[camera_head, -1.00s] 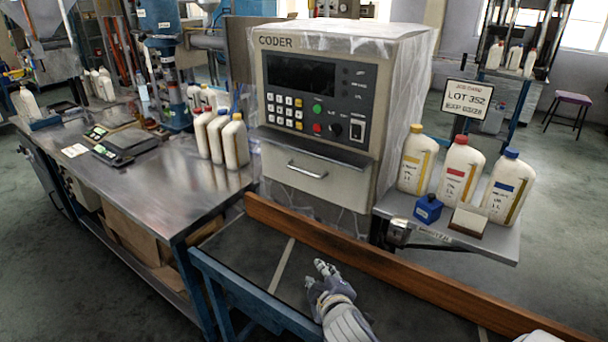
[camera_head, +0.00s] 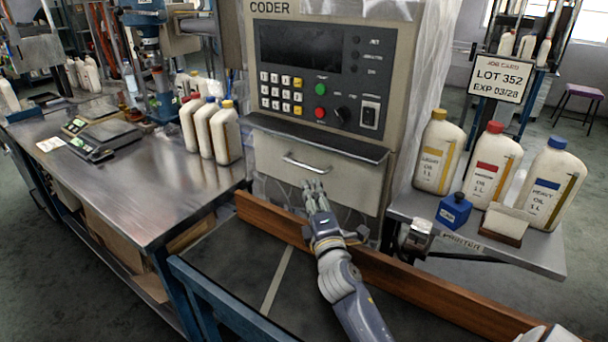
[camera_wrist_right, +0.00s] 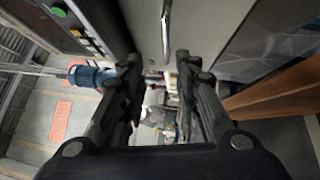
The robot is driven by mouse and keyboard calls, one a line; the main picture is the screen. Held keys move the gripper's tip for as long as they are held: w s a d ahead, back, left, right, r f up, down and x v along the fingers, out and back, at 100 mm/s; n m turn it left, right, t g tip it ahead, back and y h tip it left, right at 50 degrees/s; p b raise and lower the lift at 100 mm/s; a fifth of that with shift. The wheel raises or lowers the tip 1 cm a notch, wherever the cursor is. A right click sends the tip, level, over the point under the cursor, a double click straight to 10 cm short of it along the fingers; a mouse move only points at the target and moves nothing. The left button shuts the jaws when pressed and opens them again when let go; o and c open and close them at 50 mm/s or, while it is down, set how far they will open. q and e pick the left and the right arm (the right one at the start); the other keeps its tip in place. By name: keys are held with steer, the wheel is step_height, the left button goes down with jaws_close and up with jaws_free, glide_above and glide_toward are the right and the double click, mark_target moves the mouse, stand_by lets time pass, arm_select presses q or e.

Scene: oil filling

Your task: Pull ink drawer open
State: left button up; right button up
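The ink drawer (camera_head: 350,190) is the light beige front low on the coder (camera_head: 416,100), under a dark ledge. It looks closed, flush with the housing. Its curved metal handle (camera_head: 304,164) runs across the front. My right gripper (camera_head: 314,188) is just below and in front of the handle, fingers pointing up at it. In the right wrist view the handle (camera_wrist_right: 166,28) lies beyond the fingertips, roughly between them. The fingers of the right gripper (camera_wrist_right: 158,65) are spread with nothing between them. My left gripper is not in view.
A brown wooden rail (camera_head: 405,283) runs under my right arm, in front of the coder. A side shelf (camera_head: 545,258) at right holds oil bottles (camera_head: 492,165) and a blue ink bottle (camera_head: 453,212). A steel table (camera_head: 150,200) with bottles and scales stands at left.

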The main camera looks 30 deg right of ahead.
steer(key=shift+w+d+f, duration=0.4)
steer(key=shift+w+f, duration=0.25)
glide_toward(304, 169)
steer(key=w+r, duration=0.4)
steer(key=shift+w+d+r+p, duration=0.3)
steer(key=shift+d+r+p, duration=0.05)
steer(key=shift+r+p, duration=0.05)
jaws_close()
